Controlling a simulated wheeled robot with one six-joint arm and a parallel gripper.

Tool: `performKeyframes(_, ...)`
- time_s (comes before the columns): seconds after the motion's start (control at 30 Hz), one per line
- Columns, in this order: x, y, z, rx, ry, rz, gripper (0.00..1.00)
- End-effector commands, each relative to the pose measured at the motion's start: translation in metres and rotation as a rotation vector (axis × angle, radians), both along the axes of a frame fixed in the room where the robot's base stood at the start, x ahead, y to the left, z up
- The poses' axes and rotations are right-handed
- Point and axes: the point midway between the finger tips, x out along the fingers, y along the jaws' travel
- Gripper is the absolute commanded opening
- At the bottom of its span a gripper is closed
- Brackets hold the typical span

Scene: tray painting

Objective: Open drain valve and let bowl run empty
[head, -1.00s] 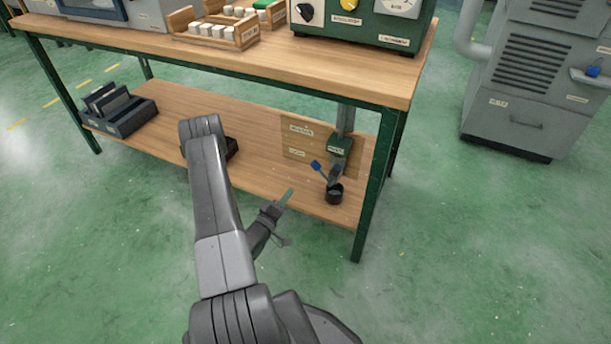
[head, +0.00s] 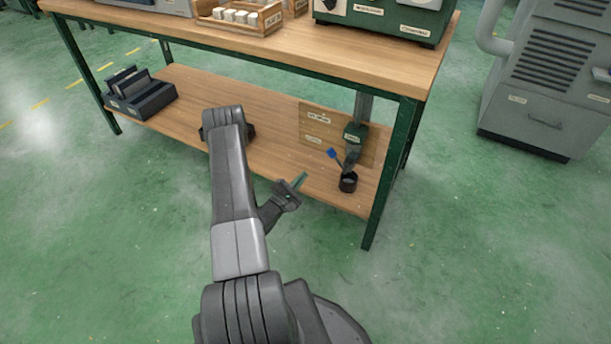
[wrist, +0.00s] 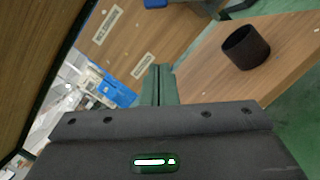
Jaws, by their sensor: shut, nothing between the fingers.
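The drain valve shows as a blue-tipped lever (head: 332,153) on a grey fitting under a green labelled block (head: 354,134), above the lower shelf. Its lever slants up to the left. A black cup (head: 348,183) stands on the shelf below the fitting. My gripper (head: 301,180) is shut and empty, left of the cup and lever and apart from both. In the wrist view the shut fingers (wrist: 158,84) point toward the labelled board, the blue lever end (wrist: 155,3) is cut by the top edge, and the cup (wrist: 246,47) is right. I cannot make out the bowl.
A wooden board (head: 312,131) with labels stands behind the valve. The bench leg (head: 383,185) is right of the cup. A dark rack (head: 140,95) sits at the shelf's left end. The shelf (head: 295,155) is bare between my arm and the cup.

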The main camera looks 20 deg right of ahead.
Motion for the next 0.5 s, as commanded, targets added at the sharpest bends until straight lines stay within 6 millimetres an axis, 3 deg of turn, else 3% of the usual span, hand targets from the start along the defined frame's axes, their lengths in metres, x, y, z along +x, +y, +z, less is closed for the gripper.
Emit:
performKeyframes(0.37,0.039,-0.07,0.013,-0.001,-0.006,-0.003,0.0)
performKeyframes(0.5,0.026,-0.078,0.03,-0.001,-0.002,-0.001,0.0)
